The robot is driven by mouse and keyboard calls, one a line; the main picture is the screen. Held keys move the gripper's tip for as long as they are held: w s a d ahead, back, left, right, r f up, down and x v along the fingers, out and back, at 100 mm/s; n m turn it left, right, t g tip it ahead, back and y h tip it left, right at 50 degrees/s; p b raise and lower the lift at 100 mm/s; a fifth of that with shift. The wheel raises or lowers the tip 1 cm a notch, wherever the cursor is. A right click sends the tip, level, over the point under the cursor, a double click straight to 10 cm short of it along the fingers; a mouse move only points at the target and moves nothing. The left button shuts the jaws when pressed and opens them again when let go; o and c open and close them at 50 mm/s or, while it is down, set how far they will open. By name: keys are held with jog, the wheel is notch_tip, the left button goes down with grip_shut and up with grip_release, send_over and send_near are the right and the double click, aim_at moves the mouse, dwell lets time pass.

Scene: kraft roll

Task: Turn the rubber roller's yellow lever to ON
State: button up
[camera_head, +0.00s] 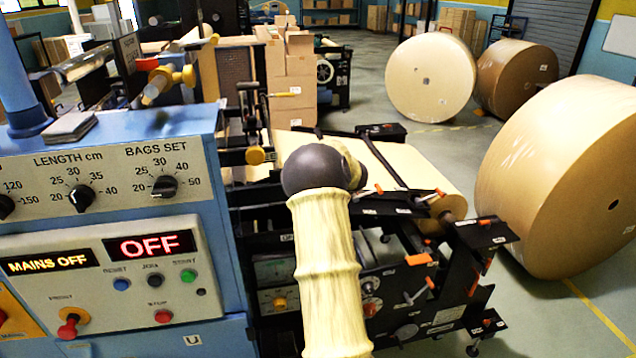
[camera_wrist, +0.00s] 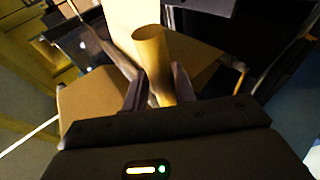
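In the head view a yellow-handled lever (camera_head: 158,86) sticks up at a tilt above the blue machine's top. My gripper is hidden behind my arm in the head view. In the wrist view my gripper (camera_wrist: 159,72) has its two dark fingers apart, with a yellow-tan cylindrical piece (camera_wrist: 152,48) between or just beyond them. I cannot tell whether the fingers touch it, or whether it is the lever.
The control panel (camera_head: 110,275) at left reads MAINS OFF and OFF. A kraft roll (camera_head: 425,180) lies in the dark frame behind my arm. Large rolls (camera_head: 565,180) (camera_head: 430,78) stand on the floor at right. Stacked boxes (camera_head: 290,80) stand behind.

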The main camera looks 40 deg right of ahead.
jog(key=shift+s, duration=0.15)
jog(key=b+v, duration=0.2)
jog(key=v, duration=1.5)
jog(key=shift+b, duration=0.35)
jog(key=shift+a, duration=0.15)
